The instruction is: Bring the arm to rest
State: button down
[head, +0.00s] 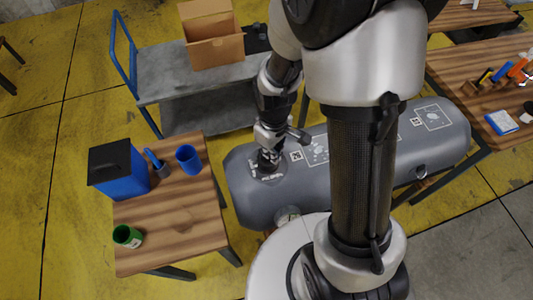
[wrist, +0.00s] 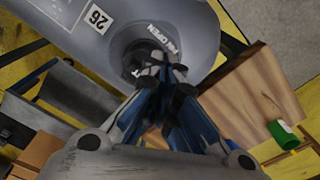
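In the wrist view my gripper's fingertips (wrist: 165,70) lie close together over the round recessed valve (wrist: 140,52), beside a label that reads "OPEN". Whether the fingers touch the valve or hold part of it is not clear, as they cover its lower side. The tube also shows at the top of the wrist view (wrist: 180,20), with a white "26" tag on it.
A wooden table (head: 185,225) at left holds a blue bin (head: 120,170), blue cup (head: 189,160) and green can (head: 127,236). A grey cart (head: 165,75) behind carries an open cardboard box (head: 215,50). A tool table (head: 455,70) stands at right. Yellow floor is open at far left.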

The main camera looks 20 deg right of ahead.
dwell(0.4)
jog(key=s+r+m+t+b, duration=0.1)
jog(key=s+r+m+t, duration=0.1)
jog(key=s+r, duration=0.4)
jog(key=s+r+m+t+b, duration=0.1)
jog(key=s+r+m, duration=0.3)
jog(key=r, duration=1.2)
jog(key=s+t, duration=0.1)
jog(key=s, duration=0.2)
jog(key=shift+s+t, duration=0.2)
jog(key=shift+t, duration=0.1)
jog(key=n+g+b, duration=0.1)
jog(key=n+g, duration=0.4)
jog(key=n, duration=1.3)
send_over(270, 165)
notch_tip(270, 165, down, 20)
notch_tip(270, 165, down, 6)
jog(key=b, duration=0.5)
jog(key=shift+f, duration=0.15)
